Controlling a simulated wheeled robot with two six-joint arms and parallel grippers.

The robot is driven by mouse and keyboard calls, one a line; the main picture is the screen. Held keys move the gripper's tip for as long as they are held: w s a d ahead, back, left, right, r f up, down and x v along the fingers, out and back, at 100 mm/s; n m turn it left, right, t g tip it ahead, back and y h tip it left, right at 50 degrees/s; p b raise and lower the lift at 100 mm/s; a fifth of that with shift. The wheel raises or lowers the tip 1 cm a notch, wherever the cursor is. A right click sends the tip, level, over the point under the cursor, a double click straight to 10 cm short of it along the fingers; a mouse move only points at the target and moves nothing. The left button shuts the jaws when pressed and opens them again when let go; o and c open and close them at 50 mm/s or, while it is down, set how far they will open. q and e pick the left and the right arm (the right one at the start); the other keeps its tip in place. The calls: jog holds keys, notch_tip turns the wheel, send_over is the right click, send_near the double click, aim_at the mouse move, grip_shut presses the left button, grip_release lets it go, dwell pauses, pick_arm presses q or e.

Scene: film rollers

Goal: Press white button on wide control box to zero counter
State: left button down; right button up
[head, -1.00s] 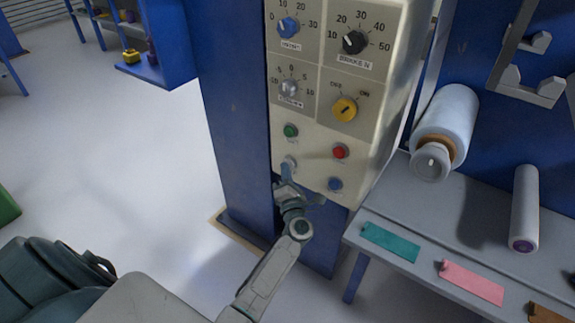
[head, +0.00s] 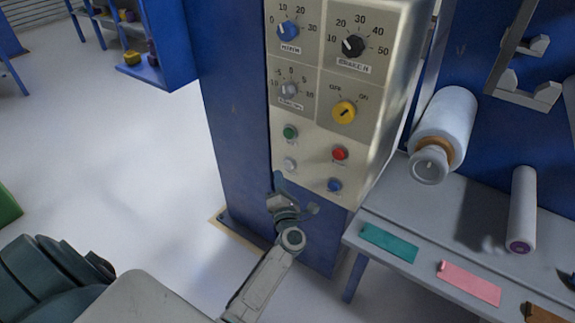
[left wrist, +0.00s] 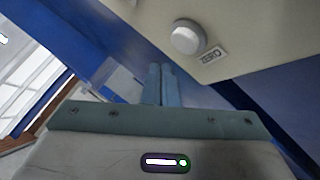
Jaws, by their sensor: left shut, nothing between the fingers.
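The wide control box (head: 312,150) is cream-coloured and mounted on a blue post. Its white button (head: 290,165) sits at the lower left of the panel, below the green button and left of the red and blue ones. In the left wrist view the white button (left wrist: 187,37) shows close up beside a "ZERO" label (left wrist: 212,55). My left gripper (head: 278,180) is shut and empty, just below the white button and apart from it. In the left wrist view its closed fingertips (left wrist: 162,70) lie below and left of the button. My right gripper is not in view.
A grey table (head: 455,215) at right holds rolls and coloured strips. Open floor lies left.

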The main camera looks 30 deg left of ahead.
pick_arm(q)
jog(key=shift+s+a+p, duration=0.15)
jog(key=shift+s+p, duration=0.15)
jog(key=shift+s, duration=1.4)
